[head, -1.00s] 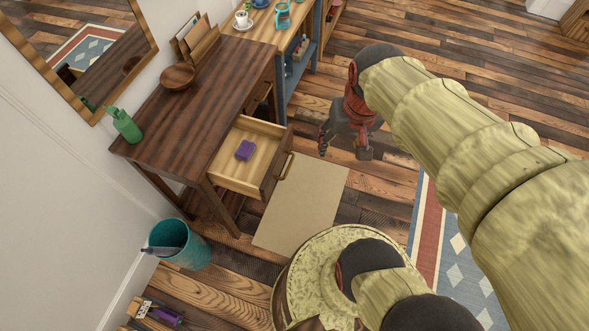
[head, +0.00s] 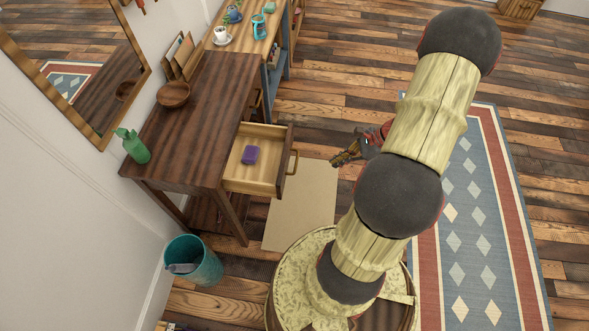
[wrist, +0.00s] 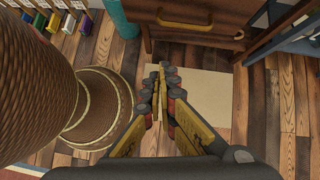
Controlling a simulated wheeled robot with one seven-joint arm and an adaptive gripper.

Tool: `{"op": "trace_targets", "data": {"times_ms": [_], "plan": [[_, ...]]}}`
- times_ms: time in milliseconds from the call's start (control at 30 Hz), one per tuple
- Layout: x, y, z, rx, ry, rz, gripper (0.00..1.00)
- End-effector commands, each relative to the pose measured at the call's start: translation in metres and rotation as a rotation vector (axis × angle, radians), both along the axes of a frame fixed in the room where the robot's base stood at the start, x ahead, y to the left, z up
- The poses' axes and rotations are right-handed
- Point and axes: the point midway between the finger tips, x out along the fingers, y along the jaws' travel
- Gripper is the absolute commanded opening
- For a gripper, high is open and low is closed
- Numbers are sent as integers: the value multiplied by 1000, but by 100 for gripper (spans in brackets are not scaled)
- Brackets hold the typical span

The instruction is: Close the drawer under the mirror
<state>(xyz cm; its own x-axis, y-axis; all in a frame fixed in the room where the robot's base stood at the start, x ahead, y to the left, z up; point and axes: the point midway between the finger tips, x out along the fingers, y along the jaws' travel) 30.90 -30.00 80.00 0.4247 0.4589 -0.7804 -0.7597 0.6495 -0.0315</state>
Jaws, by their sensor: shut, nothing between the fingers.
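The drawer (head: 234,178) stands pulled out of the dark wooden table (head: 190,120) under the wall mirror (head: 78,80). A purple block (head: 250,154) lies inside it. Its front carries a brass handle (head: 294,163), which also shows at the top of the wrist view (wrist: 238,36). My gripper (head: 340,158) is to the right of the drawer front in the head view, apart from the handle. In the wrist view my gripper (wrist: 163,78) has its fingers together with nothing between them, below the drawer front (wrist: 185,22) in the picture.
A beige mat (head: 300,210) lies on the floor by the drawer. A teal bin (head: 200,262) stands at the table's near end. A patterned rug (head: 475,230) lies at right.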

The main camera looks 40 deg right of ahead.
Motion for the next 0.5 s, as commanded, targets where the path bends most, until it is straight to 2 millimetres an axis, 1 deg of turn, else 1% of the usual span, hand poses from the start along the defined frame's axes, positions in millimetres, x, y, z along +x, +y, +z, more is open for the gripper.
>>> {"op": "trace_targets", "data": {"times_ms": [33,100,267,367,500], "plan": [[11,-14,6,-5,-7,-56,0],[20,-22,9,10,-5,-124,0],[22,-19,6,34,15,-161,0],[27,-14,-3,34,15,-158,0],[39,-4,-23,34,15,-156,0]]}}
